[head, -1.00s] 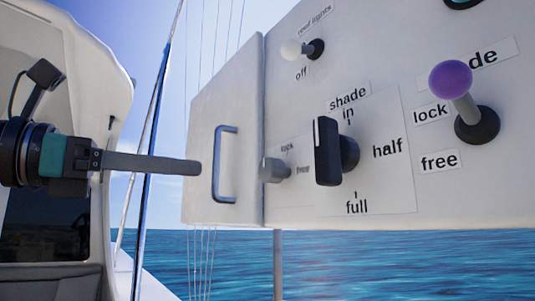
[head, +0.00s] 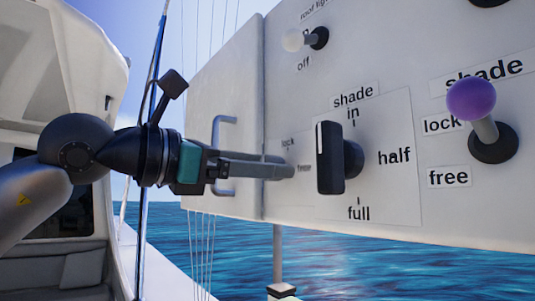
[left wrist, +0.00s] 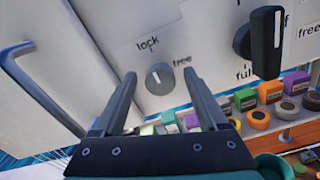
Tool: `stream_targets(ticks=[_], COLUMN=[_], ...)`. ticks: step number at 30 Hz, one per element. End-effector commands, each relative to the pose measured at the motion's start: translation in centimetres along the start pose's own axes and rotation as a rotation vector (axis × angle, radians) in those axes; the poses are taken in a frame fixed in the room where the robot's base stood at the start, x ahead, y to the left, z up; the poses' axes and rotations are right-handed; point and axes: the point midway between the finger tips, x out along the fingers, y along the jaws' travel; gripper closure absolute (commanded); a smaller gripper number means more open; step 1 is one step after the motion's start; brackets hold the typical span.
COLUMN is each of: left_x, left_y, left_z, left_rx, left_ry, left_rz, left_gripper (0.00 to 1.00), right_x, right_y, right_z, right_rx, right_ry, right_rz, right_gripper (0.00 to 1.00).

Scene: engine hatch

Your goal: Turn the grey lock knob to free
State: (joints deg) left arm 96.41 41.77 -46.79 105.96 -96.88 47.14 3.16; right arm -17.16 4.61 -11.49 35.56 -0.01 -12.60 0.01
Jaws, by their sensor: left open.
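The grey lock knob (left wrist: 159,78) sits on the white panel in the left wrist view, with "lock" (left wrist: 148,44) above it and "free" (left wrist: 182,61) to its upper right. A pale mark on its face seems to point towards "lock". My left gripper (left wrist: 160,74) is open, its fingers on either side of the knob; I cannot tell whether they touch it. In the head view my left gripper (head: 289,166) reaches across from the left and its fingers hide the knob. My right gripper is not in view.
The black shade knob (head: 330,158) stands out just right of the fingertips. A metal handle (head: 220,155) is behind my left gripper. A purple-topped lever (head: 471,100) and a white-topped switch (head: 294,40) also stick out. Several coloured blocks (left wrist: 245,99) show below the panel.

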Motion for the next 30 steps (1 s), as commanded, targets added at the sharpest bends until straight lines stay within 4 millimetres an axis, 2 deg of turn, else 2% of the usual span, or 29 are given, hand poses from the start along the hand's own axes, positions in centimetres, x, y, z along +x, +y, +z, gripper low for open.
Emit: stream_targets(ticks=[4,13,30], left_x=[1.13,1.34,1.3], left_y=[0.01,0.02,0.01], left_z=[0.04,-0.07,-0.04], left_rx=[-0.001,-0.001,-0.001], left_ry=[0.0,0.0,0.0], left_rz=[0.0,0.001,0.0], left_gripper=[0.25,0.25,0.88], right_x=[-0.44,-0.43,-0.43], right_y=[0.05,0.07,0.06], right_z=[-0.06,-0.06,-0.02], right_rx=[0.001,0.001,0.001], right_ry=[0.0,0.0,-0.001], right_rz=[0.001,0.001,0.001], right_gripper=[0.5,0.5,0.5])
